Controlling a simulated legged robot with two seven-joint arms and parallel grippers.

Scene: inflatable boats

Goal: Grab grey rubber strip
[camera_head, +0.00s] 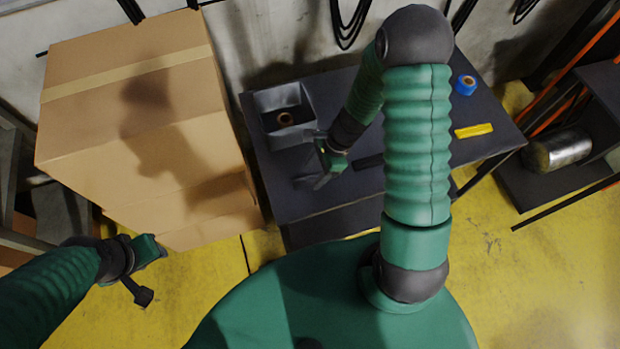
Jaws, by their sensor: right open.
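A dark grey strip (369,162), which looks like the rubber strip, lies flat on the dark table (330,205), partly hidden behind my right arm. My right gripper (316,160) is over the table, just left of the strip, with its fingers apart and nothing seen between them. I cannot tell its exact height above the table. My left gripper (150,273) is at the lower left, in front of the cardboard boxes and away from the table. Its fingers look spread and empty.
A grey bin (264,101) with a brown roll (285,118) inside stands at the table's back left. A blue roll (465,85) and a yellow strip (473,130) lie at the right. Stacked cardboard boxes (130,120) stand left. A shelf with a metal cylinder (556,150) is right.

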